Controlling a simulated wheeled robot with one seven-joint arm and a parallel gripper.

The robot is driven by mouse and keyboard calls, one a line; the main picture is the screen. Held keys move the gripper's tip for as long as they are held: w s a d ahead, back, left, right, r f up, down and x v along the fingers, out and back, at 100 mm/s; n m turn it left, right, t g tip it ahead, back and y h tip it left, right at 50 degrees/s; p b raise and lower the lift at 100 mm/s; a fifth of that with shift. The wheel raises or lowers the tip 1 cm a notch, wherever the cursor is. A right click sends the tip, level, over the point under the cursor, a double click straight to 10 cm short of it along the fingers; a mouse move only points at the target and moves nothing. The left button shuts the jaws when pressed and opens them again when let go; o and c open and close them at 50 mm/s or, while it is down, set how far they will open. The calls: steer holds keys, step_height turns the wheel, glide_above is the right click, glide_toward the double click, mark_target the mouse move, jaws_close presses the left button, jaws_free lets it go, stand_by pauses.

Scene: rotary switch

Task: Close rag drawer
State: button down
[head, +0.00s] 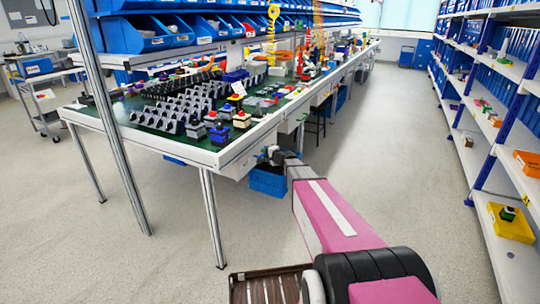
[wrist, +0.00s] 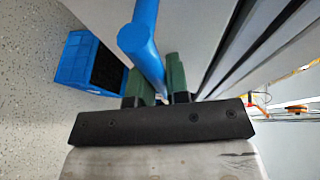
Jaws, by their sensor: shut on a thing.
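My gripper (wrist: 155,80) is shut on a blue bar handle (wrist: 140,40), with one green finger on each side of it. The handle lies along a pale grey panel (wrist: 190,30), which looks like a drawer front. In the head view my gripper (head: 272,154) is small and sits at the right side of the workbench, just under the table top. A white drawer unit (head: 240,160) hangs under the bench corner there. My wrist hides part of it. I cannot tell how far the drawer stands open, and no rag shows.
A blue crate (head: 268,182) stands on the floor below my gripper; it also shows in the wrist view (wrist: 92,62). The workbench (head: 190,150) holds rows of switches. Shelves (head: 500,165) line the right. The aisle floor between is clear.

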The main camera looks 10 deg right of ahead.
steer(key=c, duration=1.1)
jaws_free()
steer(key=shift+w+a, duration=0.2)
steer(key=v, duration=1.1)
steer(key=shift+s, duration=0.1)
